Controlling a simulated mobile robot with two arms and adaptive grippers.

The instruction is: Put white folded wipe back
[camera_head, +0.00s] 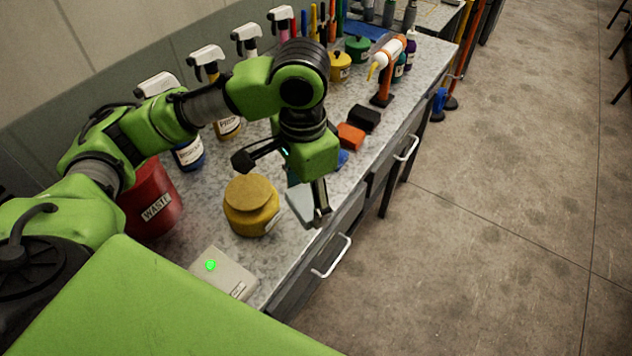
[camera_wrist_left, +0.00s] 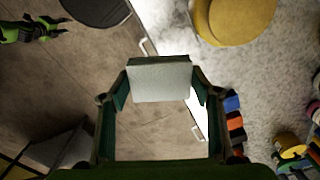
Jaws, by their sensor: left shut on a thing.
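The white folded wipe (camera_wrist_left: 160,80) is a pale flat pad held between the two fingers of my left gripper (camera_wrist_left: 159,92) in the left wrist view. In the head view the wipe (camera_head: 300,204) hangs in my left gripper (camera_head: 291,184), by the bench's front edge and right of the yellow pot. A flat whitish box or pad (camera_head: 226,274) with a label and a bright green dot lies on the bench near my body. My right gripper (camera_wrist_left: 62,27) shows small in the left wrist view, its fingers apart, empty over the floor.
A yellow lidded pot (camera_head: 251,206) and a red waste bin (camera_head: 151,200) stand near the whitish box. Spray bottles (camera_head: 206,65) line the back. Orange and black blocks (camera_head: 351,136) lie farther along the bench (camera_head: 225,165). Drawer handles (camera_head: 332,258) stick out in front.

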